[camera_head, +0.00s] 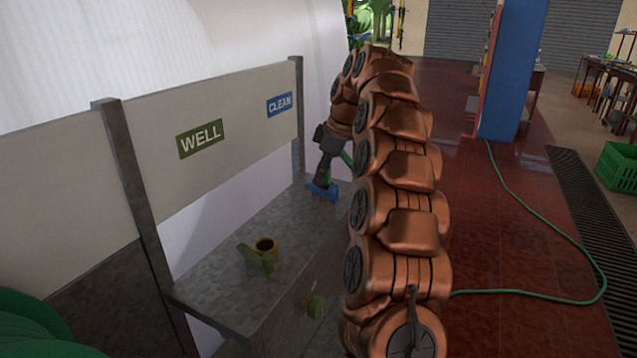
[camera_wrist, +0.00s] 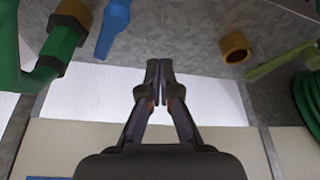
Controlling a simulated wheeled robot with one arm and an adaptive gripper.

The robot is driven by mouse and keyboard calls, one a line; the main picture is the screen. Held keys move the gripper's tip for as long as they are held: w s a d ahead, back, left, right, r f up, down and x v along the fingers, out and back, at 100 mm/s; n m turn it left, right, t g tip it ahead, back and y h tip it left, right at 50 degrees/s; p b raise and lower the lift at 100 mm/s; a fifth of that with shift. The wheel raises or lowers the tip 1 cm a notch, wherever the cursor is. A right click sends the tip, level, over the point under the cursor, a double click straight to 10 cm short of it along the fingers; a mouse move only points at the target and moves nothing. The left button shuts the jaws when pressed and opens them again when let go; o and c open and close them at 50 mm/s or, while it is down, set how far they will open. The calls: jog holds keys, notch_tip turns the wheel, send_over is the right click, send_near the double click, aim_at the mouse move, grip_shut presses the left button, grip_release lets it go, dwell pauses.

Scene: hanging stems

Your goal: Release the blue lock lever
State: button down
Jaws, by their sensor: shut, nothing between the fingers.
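The blue lock lever (camera_head: 325,191) is at the far end of the grey bench, below the blue CLEAN sign (camera_head: 279,104). In the wrist view the blue lever (camera_wrist: 113,28) shows at the upper left, beside a brass fitting (camera_wrist: 75,12) on a green pipe (camera_wrist: 62,42). My gripper (camera_wrist: 159,68) is shut and empty, its fingertips to the right of the lever with a visible gap in the picture. In the head view my gripper (camera_head: 321,180) overlaps the lever, so I cannot tell contact there.
A green lever (camera_head: 262,262) with a brass ring (camera_head: 265,245) stands on the near bench, below the green WELL sign (camera_head: 200,138). The brass ring (camera_wrist: 235,47) and coiled green hose (camera_wrist: 308,100) show at right in the wrist view. A panel (camera_head: 215,100) backs the bench.

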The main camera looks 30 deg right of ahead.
jog(key=w+p+v, duration=0.1)
jog(key=p+v, duration=0.3)
jog(key=v, duration=0.2)
jog(key=shift+w+d+r+p, duration=0.2)
jog(key=shift+w+d+p, duration=0.1)
jog(key=shift+w+d, duration=0.1)
jog(key=shift+a, duration=0.1)
dwell(0.3)
jog(key=s+a+r+m+g+p, duration=0.1)
jog(key=s+a+m+g+p, duration=0.25)
jog(key=s+a, duration=1.5)
jog(key=s+a+f+m+h+p, duration=0.1)
jog(key=s+a+f+m+p, duration=0.1)
jog(key=s, duration=1)
jog(key=s+a+f+m+h+p, duration=0.1)
jog(key=s+f+m, duration=0.3)
jog(key=s, duration=0.8)
notch_tip(320, 180, down, 3)
jog(key=shift+a+r+g+h+p, duration=0.2)
jog(key=shift+a+g+h+p, duration=0.25)
jog(key=shift+a+p, duration=0.25)
